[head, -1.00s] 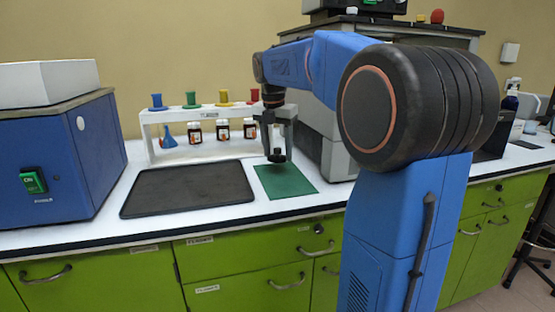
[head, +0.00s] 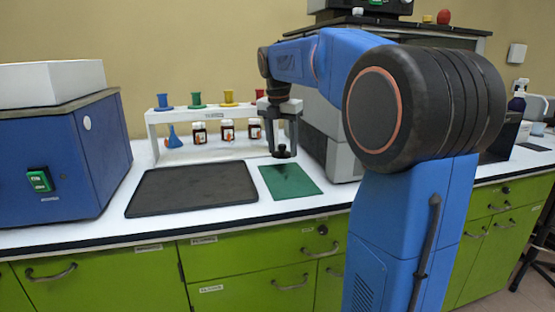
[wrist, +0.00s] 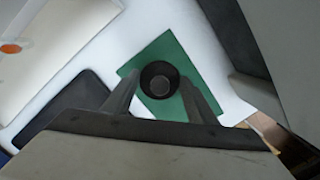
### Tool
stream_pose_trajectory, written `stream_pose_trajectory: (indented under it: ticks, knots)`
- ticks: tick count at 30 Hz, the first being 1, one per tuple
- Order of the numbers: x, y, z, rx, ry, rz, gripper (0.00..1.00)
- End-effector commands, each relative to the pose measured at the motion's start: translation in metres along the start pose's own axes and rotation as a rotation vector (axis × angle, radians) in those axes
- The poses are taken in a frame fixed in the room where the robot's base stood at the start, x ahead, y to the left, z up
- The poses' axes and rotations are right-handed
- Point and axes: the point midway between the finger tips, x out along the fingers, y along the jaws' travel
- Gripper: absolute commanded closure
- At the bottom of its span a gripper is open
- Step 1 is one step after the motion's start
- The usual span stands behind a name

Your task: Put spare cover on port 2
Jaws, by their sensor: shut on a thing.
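A round black cover (head: 284,153) is between the fingers of my gripper (head: 283,143), which is shut on it. The cover is held above the green mat (head: 290,183), apart from it. In the wrist view the cover (wrist: 159,80) shows as a dark disc with a paler centre, between the two fingertips (wrist: 160,92), with the green mat (wrist: 190,60) behind it. I cannot make out port 2 in either view.
A black tray (head: 192,188) lies left of the mat. A white rack (head: 162,121) with coloured funnels and small bottles stands behind. A blue machine (head: 60,165) is at the left, a grey machine (head: 342,150) close to the right of my gripper.

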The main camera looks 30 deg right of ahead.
Motion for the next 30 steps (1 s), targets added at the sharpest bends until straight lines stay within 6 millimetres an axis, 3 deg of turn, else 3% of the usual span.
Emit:
stream_pose_trajectory:
  ticks: [5, 12, 24, 25, 27, 30]
  knots:
    - [0.011, 0.0, -0.002, 0.0, 0.0, 0.0, 0.71]
    - [0.041, 0.0, -0.006, 0.0, 0.0, 0.0, 0.71]
    - [0.047, 0.0, -0.007, 0.0, 0.0, 0.0, 0.71]
    - [0.047, 0.0, -0.007, 0.0, 0.0, 0.0, 0.46]
    - [0.047, 0.0, -0.007, 0.0, 0.0, 0.0, 0.29]
    - [0.047, 0.0, -0.007, 0.0, 0.0, 0.0, 0.29]
